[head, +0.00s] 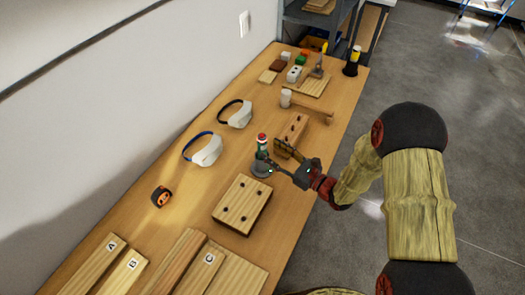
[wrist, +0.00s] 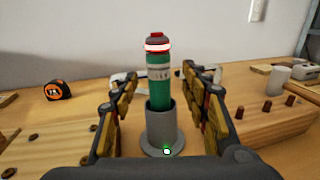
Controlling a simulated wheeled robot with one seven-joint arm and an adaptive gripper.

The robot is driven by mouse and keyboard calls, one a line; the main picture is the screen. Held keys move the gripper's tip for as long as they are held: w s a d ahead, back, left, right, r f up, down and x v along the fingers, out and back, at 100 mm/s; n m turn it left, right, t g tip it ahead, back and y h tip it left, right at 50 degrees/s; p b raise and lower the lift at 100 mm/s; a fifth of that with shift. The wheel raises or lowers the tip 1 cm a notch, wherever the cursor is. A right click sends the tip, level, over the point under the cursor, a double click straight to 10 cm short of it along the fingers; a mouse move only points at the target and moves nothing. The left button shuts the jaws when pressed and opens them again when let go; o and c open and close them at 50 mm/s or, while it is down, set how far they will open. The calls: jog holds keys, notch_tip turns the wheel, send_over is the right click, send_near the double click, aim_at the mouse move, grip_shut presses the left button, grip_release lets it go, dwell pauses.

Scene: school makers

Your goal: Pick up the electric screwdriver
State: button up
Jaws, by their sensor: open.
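The electric screwdriver (wrist: 158,80) has a green body with a red and white top. It stands upright in a grey round holder (wrist: 162,130) with a wide base. In the head view the screwdriver (head: 262,143) and its holder (head: 260,169) are on the wooden table, near the middle. My gripper (wrist: 159,97) is open, with one finger on each side of the screwdriver in the wrist view. A gap shows between the screwdriver and each finger. In the head view my gripper (head: 275,157) reaches in from the right, and its fingers partly overlap the holder area.
Two face shields (head: 203,149) and an orange tape measure (head: 161,196) are to the left. A mallet (head: 308,105) lies farther back. Boards cover the front; the wall borders the left.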

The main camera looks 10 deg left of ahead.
aim_at(263, 145)
jog(key=b+x, duration=0.1)
jog(key=x, duration=0.4)
jog(key=shift+s+a+r, duration=0.1)
jog(key=shift+r, duration=0.05)
jog(key=shift+c, duration=0.2)
jog(key=c, duration=1.1)
grip_shut()
